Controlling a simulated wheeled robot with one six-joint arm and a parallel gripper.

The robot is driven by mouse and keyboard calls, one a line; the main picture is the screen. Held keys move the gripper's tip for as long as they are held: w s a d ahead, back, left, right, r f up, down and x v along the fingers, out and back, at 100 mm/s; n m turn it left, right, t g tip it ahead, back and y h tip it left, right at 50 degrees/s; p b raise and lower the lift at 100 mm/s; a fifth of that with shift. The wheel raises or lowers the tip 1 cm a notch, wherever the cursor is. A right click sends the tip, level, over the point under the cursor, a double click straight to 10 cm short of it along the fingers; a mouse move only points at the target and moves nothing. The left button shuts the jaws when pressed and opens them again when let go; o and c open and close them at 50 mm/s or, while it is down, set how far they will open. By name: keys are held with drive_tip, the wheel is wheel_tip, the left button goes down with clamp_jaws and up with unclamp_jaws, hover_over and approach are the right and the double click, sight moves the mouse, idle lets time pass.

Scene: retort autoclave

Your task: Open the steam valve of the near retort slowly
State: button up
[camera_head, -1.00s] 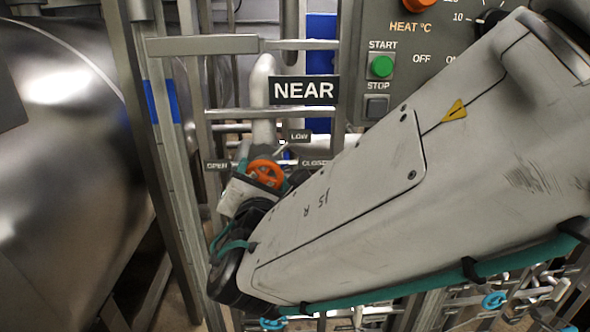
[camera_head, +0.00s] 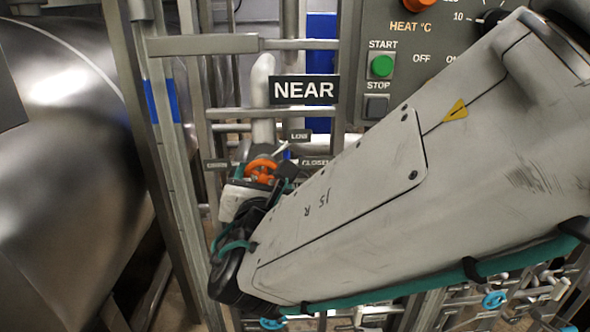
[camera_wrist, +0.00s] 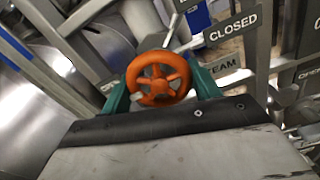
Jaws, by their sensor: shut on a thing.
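The steam valve's orange spoked handwheel (camera_wrist: 160,78) is in the middle of the wrist view. In the head view the handwheel (camera_head: 261,165) shows small, below the NEAR sign (camera_head: 304,91). My gripper (camera_wrist: 161,86) has one teal finger on each side of the wheel and is shut on its rim. A CLOSED label (camera_wrist: 231,28) is to the upper right of the wheel, with a partly hidden STEAM label (camera_wrist: 224,65) below it. The valve body behind the wheel is mostly hidden.
A control panel (camera_head: 435,30) with a green START button (camera_head: 382,66) is at the upper right. Horizontal rails (camera_head: 203,45) cross near the NEAR sign. Smaller blue valve wheels (camera_head: 494,299) are at the lower right.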

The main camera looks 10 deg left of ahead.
drive_tip(key=o, duration=1)
drive_tip(key=shift+c, duration=0.2)
drive_tip(key=v, duration=0.8)
drive_tip(key=shift+a, duration=0.1)
